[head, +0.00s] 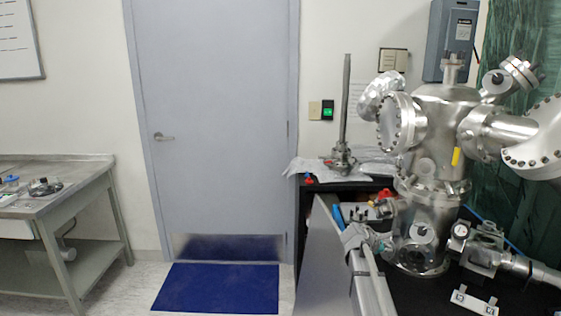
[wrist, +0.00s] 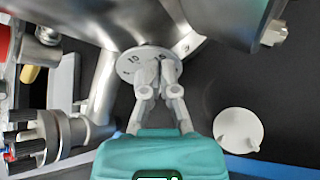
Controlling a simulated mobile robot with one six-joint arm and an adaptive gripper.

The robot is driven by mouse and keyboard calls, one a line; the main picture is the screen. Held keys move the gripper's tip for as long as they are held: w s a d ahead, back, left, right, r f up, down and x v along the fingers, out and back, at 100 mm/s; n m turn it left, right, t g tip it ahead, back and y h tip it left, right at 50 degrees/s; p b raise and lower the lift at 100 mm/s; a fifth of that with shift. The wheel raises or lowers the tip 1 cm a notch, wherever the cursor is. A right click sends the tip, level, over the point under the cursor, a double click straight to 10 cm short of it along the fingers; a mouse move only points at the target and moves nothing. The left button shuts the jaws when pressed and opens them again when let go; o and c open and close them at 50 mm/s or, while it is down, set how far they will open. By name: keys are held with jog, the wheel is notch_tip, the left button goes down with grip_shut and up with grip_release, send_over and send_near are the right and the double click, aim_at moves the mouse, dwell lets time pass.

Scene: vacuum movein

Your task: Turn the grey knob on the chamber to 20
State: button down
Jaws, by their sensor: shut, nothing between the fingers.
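The steel chamber (head: 432,130) stands on the black bench at the right of the head view. In the wrist view a round grey dial (wrist: 128,68) with printed numbers, "10" among them, sits against the chamber's underside. My gripper (wrist: 160,68) has teal housing and pale fingers. Its fingers are close together, shut and empty, with the tips in front of the dial's right part. They hide that part, so I cannot tell whether they touch it or where the knob points. In the head view my gripper (head: 388,245) is small beside the chamber's lower body.
A pale disc (wrist: 238,130) with a small raised pointer lies right of my gripper in the wrist view. A steel fitting with black knobs (wrist: 30,140) is at the left. A gauge and pipe (head: 480,250) stand right of the chamber. A blue mat (head: 215,288) lies before the door.

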jog(key=shift+a, duration=0.1)
jog(key=shift+s+a+r+p, duration=0.25)
jog(key=shift+a+r+p, duration=0.1)
jog(key=shift+a, duration=0.55)
jog(key=shift+s+a+r+p, duration=0.25)
jog(key=shift+a+r+p, duration=0.1)
jog(key=shift+a, duration=0.5)
jog(key=shift+s+a+r+p, duration=0.25)
jog(key=shift+a+r+p, duration=0.1)
jog(key=shift+a, duration=0.55)
jog(key=shift+s, duration=0.1)
